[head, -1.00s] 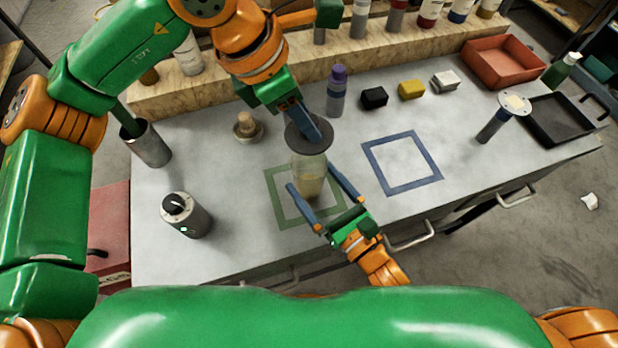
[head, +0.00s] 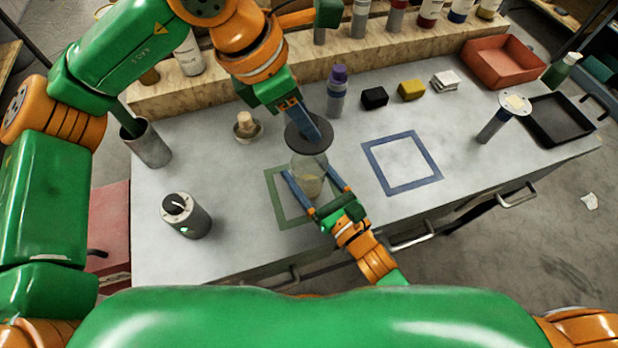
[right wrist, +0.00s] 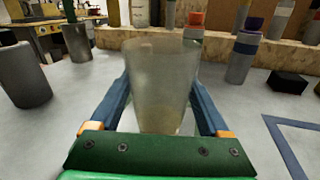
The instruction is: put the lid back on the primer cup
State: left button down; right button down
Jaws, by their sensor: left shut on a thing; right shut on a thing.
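The primer cup (head: 306,164) is clear, with pale contents low inside, and stands upright at the green square outline (head: 276,205). My right gripper (head: 317,180) is shut on the cup from the front, a finger on each side. In the right wrist view the cup (right wrist: 160,85) sits between both fingers and its rim carries no lid. The lid is a dark round disc (head: 296,141), held by my left gripper (head: 310,130), which is shut on it. In the head view the lid overlaps the cup's top and hides its rim. The height gap cannot be told.
A grey canister with a dark knob (head: 186,214) stands at left front. A purple-capped bottle (head: 337,92) stands behind the lid. A small pale knobbed item (head: 247,127) lies left. The blue square outline (head: 371,169) is empty. A red tray (head: 500,63) is at back right.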

pick_arm(q)
jog(key=shift+f, duration=2.5)
jog(key=shift+f, duration=0.1)
jog(key=shift+f, duration=0.8)
jog(key=shift+f, duration=0.6)
jog(key=c, duration=0.5)
grip_release()
send_near(300, 135)
notch_tip(300, 135, down, 3)
jog(key=shift+d+r, duration=0.1)
jog(key=shift+r, duration=0.1)
